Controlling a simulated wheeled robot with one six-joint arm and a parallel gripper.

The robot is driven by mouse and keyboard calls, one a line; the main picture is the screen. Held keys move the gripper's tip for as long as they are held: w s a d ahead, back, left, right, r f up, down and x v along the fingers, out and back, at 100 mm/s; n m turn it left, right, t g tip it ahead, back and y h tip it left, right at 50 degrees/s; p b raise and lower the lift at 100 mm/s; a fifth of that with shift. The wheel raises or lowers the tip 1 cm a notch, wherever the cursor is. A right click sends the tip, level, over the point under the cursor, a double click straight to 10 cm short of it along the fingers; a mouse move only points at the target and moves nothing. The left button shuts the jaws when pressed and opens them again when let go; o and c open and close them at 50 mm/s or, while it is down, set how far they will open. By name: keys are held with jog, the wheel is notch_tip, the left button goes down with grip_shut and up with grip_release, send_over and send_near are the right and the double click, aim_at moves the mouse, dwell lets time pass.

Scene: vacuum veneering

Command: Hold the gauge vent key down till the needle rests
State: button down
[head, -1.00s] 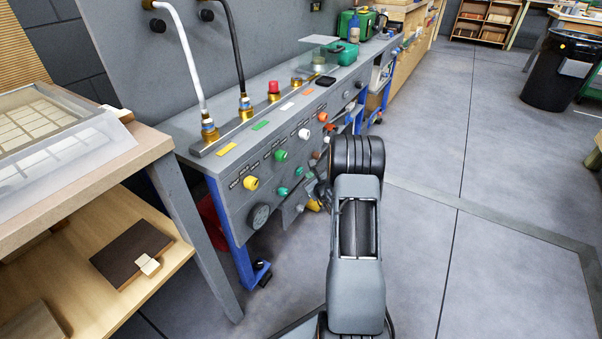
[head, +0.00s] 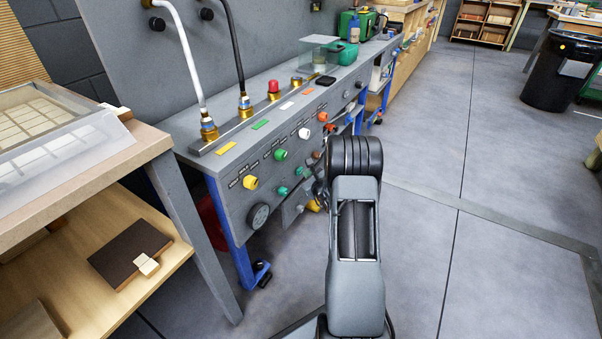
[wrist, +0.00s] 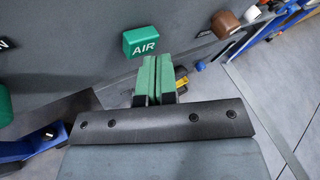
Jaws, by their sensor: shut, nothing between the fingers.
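A green key marked AIR (wrist: 140,42) stands out from the grey panel in the wrist view. My gripper (wrist: 159,60) is shut and empty, its two green fingers side by side just below and to the right of that key. I cannot tell whether they touch it. In the head view my arm hides most of the gripper. A dark round dial (head: 258,216) sits low on the bench front; its needle cannot be made out. No label reading gauge vent is legible.
Another green knob (wrist: 4,104) is at the wrist view's left edge. A brown knob (wrist: 225,24) and a white knob (wrist: 252,14) are upper right. The grey bench front (head: 232,197) carries several coloured knobs. A wooden shelf unit (head: 150,160) stands left; open floor (head: 430,260) lies right.

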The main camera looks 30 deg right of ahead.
jog(key=shift+w+a, duration=0.2)
jog(key=shift+w, duration=0.15)
jog(key=shift+s, duration=0.1)
dwell(2.5)
jog(key=shift+s+d, duration=0.45)
jog(key=shift+s, duration=0.25)
jog(key=s, duration=0.1)
jog(key=s+d, duration=0.1)
jog(key=s, duration=0.1)
jog(key=s+d, duration=0.1)
jog(key=shift+s+d+b, duration=0.15)
jog(key=shift+s+b, duration=0.05)
jog(key=shift+b, duration=0.1)
dwell(0.6)
